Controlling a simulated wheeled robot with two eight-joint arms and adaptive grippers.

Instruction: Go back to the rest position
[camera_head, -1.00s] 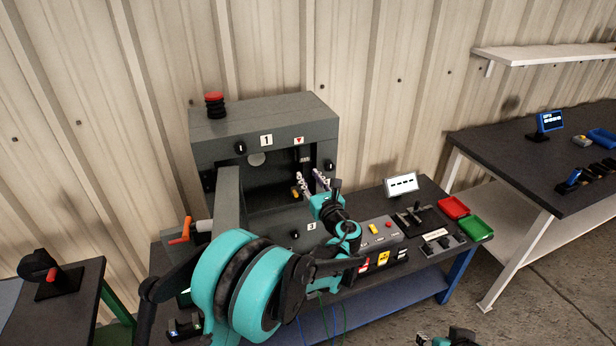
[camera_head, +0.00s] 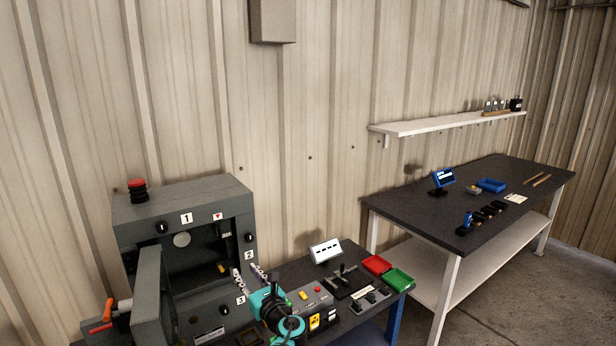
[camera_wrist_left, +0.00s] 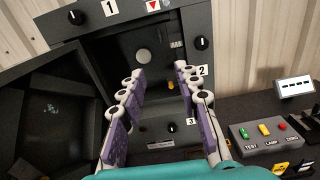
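My left gripper (camera_head: 250,275) is in front of the open grey enclosure (camera_head: 190,212), near the right edge of its opening. In the left wrist view its two fingers (camera_wrist_left: 158,100) stand well apart with nothing between them. The gripper is open and empty. The enclosure's door (camera_head: 148,300) hangs open on the left. Inside the enclosure a small yellow part (camera_head: 222,268) shows near the bottom, and it also shows in the left wrist view (camera_wrist_left: 171,128). My right gripper is not in view.
A control box (camera_head: 312,300) with coloured buttons, a small display (camera_head: 326,250), a red tray (camera_head: 377,264) and a green tray (camera_head: 398,279) stand right of the enclosure. A dark table (camera_head: 440,215) with small items is further right, under a white shelf (camera_head: 440,124).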

